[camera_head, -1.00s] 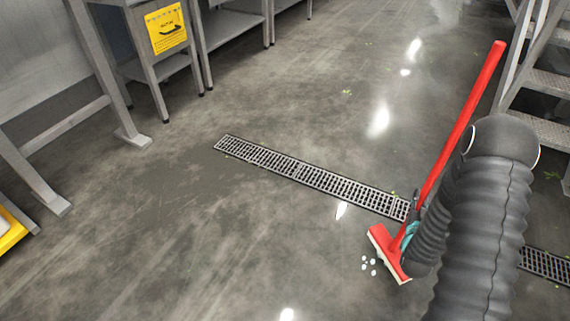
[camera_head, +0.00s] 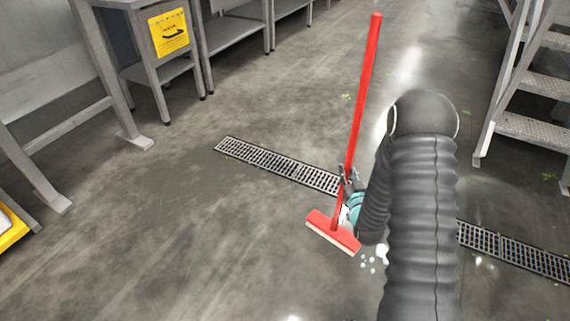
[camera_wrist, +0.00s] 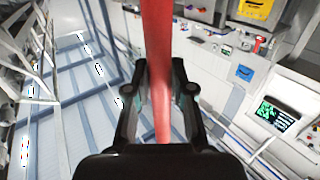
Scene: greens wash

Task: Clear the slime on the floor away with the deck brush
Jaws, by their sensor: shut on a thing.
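The deck brush (camera_head: 361,95) has a long red handle and a wide red head with a pale lower edge. My gripper (camera_head: 347,183) is shut on the lower handle, just above the head. In the wrist view the red handle (camera_wrist: 157,40) runs up between the two black fingers of my gripper (camera_wrist: 160,92). The brush head (camera_head: 330,230) is at floor level in front of the drain; whether it touches the floor I cannot tell. A dull, darker patch on the floor (camera_head: 185,172), left of the drain, may be the slime; its edges are unclear.
A slotted drain (camera_head: 280,164) crosses the floor, partly behind my arm. White foam spots (camera_head: 372,262) lie right of the brush head. Steel tables (camera_head: 170,70) stand at the left, metal steps (camera_head: 535,128) at the right. The floor at front left is clear.

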